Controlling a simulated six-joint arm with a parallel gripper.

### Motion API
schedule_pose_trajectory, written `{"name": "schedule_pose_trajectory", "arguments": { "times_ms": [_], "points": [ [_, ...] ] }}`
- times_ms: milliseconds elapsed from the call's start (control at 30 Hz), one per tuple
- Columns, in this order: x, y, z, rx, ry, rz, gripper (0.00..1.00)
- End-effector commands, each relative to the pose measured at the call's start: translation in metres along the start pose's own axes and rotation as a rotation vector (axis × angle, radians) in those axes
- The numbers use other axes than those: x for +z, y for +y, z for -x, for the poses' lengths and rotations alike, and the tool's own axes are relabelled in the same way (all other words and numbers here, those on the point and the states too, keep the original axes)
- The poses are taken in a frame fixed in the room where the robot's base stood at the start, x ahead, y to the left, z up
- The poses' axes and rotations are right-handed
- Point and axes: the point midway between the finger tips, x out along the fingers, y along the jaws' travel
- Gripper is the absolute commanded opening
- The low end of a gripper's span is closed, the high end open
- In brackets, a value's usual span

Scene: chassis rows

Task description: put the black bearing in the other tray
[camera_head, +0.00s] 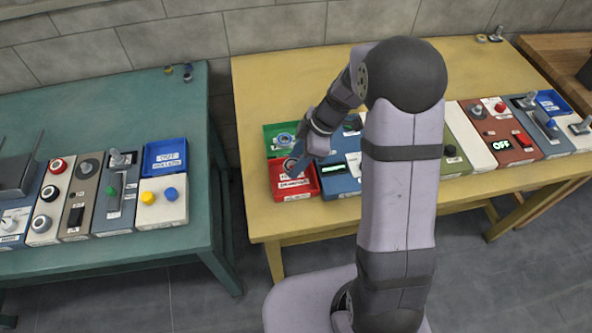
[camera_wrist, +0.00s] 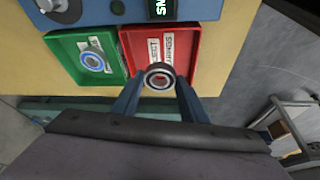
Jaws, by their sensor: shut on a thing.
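The black bearing (camera_wrist: 159,76), a dark ring with a pale inner ring, is between the fingertips of my gripper (camera_wrist: 159,82) in the wrist view. My gripper is shut on it. It shows over the lower part of the red tray (camera_wrist: 196,58); its height above the tray is hard to tell. In the head view my gripper (camera_head: 298,168) is over the red tray (camera_head: 296,194). The green tray (camera_head: 270,130) lies directly behind the red one and holds a blue-ringed bearing (camera_head: 286,140), which also shows in the wrist view (camera_wrist: 93,61).
A blue panel (camera_head: 340,184) with a lit display stands right of the trays, followed by more control panels along the yellow table (camera_head: 400,205). A separate teal table (camera_head: 110,115) at left carries panels and a blue tray (camera_head: 165,144). The yellow table is bare left of the trays.

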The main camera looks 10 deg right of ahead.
Motion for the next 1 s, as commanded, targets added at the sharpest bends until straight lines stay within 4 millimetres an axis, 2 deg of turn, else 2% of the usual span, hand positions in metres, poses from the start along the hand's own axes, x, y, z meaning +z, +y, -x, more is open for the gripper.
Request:
{"name": "schedule_pose_trajectory", "arguments": {
  "times_ms": [100,367,700,1000],
  "points": [
    [0.003,0.000,-0.009,0.000,0.001,-0.001,0.14],
    [0.006,0.000,-0.016,-0.001,0.001,-0.002,0.14],
    [0.020,0.000,-0.048,0.001,0.000,-0.002,0.14],
    [0.021,0.001,-0.049,0.002,0.000,0.000,0.14]
  ]
}}
